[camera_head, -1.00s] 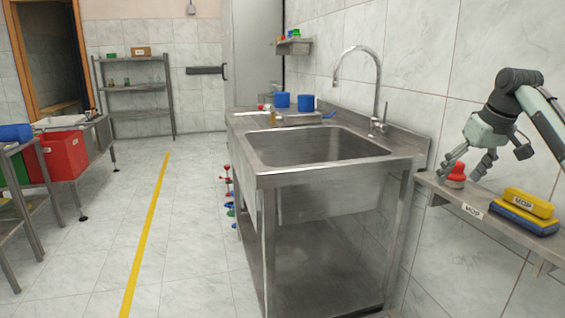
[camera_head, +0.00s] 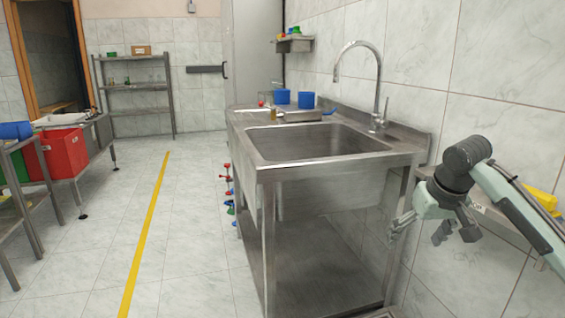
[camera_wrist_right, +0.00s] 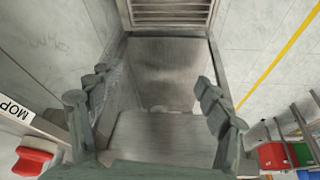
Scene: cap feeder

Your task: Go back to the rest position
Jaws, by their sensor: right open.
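My right gripper (camera_head: 418,232) is open and empty at the right of the head view, in front of the wall shelf and just right of the sink's legs. In the right wrist view its two fingers (camera_wrist_right: 155,110) stand wide apart with nothing between them. My left gripper is not in view. A red cap-like object (camera_wrist_right: 35,157) sits by the shelf labelled MOP (camera_wrist_right: 40,127) at the lower left of the wrist view. In the head view my arm hides the red object.
The steel sink (camera_head: 320,145) stands left of my right gripper, with blue cups (camera_head: 306,99) at its far end. A yellow block (camera_head: 543,199) is partly hidden behind my arm. A red crate (camera_head: 62,152) stands at far left. The floor around the yellow line (camera_head: 147,232) is clear.

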